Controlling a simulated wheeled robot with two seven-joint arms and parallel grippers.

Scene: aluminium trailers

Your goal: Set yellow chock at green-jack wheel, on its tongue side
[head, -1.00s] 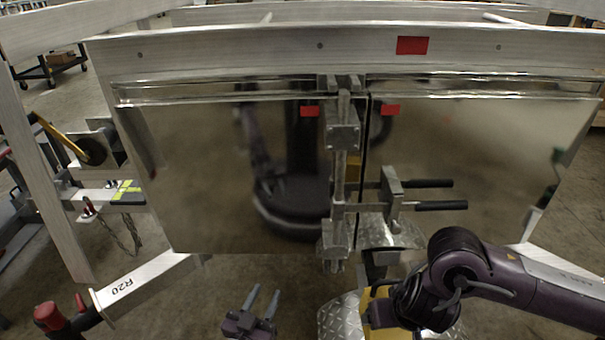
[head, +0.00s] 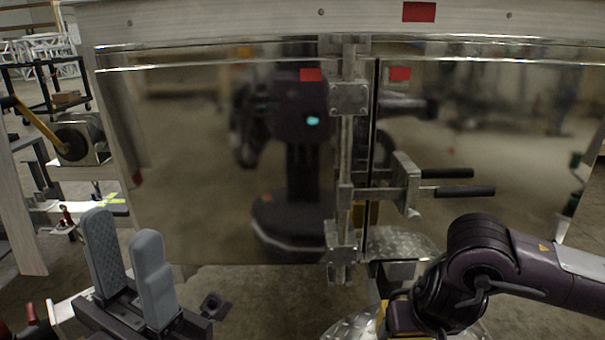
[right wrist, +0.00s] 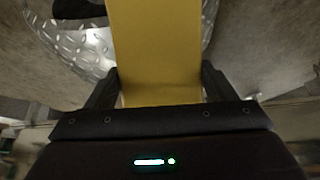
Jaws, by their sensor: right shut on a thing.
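The yellow chock (right wrist: 158,45) fills the upper middle of the right wrist view, between the fingers of my right gripper (right wrist: 160,84), which is shut on it. In the head view only a bit of yellow (head: 402,318) shows below my right wrist, near the bottom edge. My left gripper (head: 122,224) is open and empty, raised at the lower left in front of the trailer. No wheel with a green jack can be clearly made out. A dark curved shape beside tread plate in the right wrist view may be a tyre.
The trailer's shiny doors (head: 220,160) fill the middle of the head view, with a latch bar (head: 347,170) and two black handles (head: 458,190) sticking out. Tread plate (head: 400,243) lies below them. A dark cart (head: 50,90) stands back left.

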